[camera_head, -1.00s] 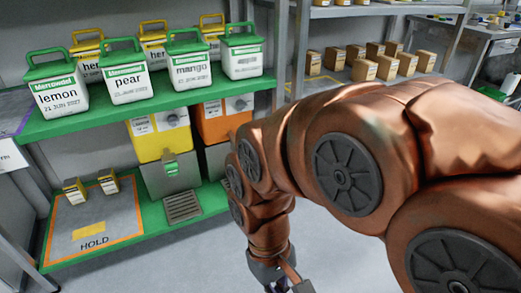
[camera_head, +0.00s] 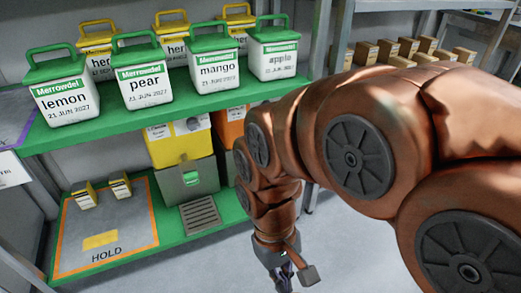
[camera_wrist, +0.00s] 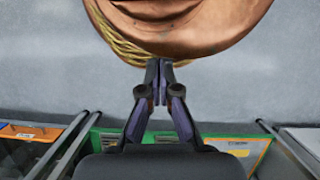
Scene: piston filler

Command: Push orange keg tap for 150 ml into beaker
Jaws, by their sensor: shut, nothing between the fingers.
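The orange keg (camera_head: 229,133) stands on the lower green shelf, beside the yellow keg (camera_head: 178,147). My arm covers most of it, and its tap is hidden. The yellow keg's grey front with a green tap (camera_head: 190,179) is in plain view. I see no beaker in either view. My gripper (camera_head: 284,284) hangs low in front of the shelf, at the bottom of the head view, apart from the keg.
Green-lidded tubs, such as lemon (camera_head: 64,103) and pear (camera_head: 145,86), fill the upper shelf. Below, a HOLD mat (camera_head: 125,225) bears two small boxes. A grated drip tray (camera_head: 200,215) lies before the yellow keg. Grey floor (camera_head: 220,268) in front is clear.

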